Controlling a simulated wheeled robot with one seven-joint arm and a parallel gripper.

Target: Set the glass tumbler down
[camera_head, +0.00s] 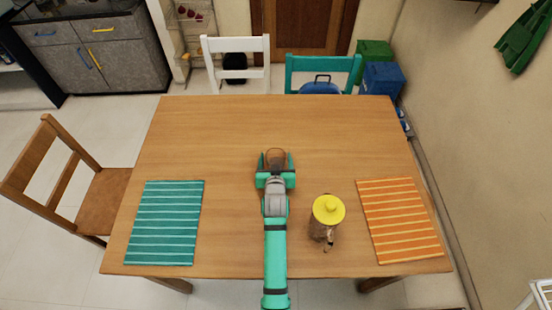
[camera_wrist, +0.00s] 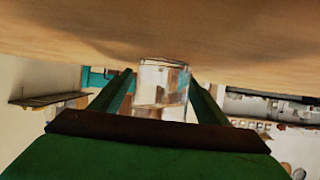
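The clear glass tumbler (camera_head: 275,155) is between the two fingers of my gripper (camera_head: 276,162), over the middle of the wooden table (camera_head: 225,125). In the wrist view the tumbler (camera_wrist: 162,82) fills the space between the dark green fingertips of my gripper (camera_wrist: 162,86), which look closed on its sides. The wrist view is upside down, with the table surface (camera_wrist: 160,25) at the top. The tumbler's end is close to the tabletop there; I cannot tell whether it touches.
A clay-coloured pot with a yellow lid (camera_head: 328,209) stands right of my arm. A teal striped mat (camera_head: 166,222) lies at left and an orange striped mat (camera_head: 400,217) at right. The table's far half is clear. Chairs stand around it.

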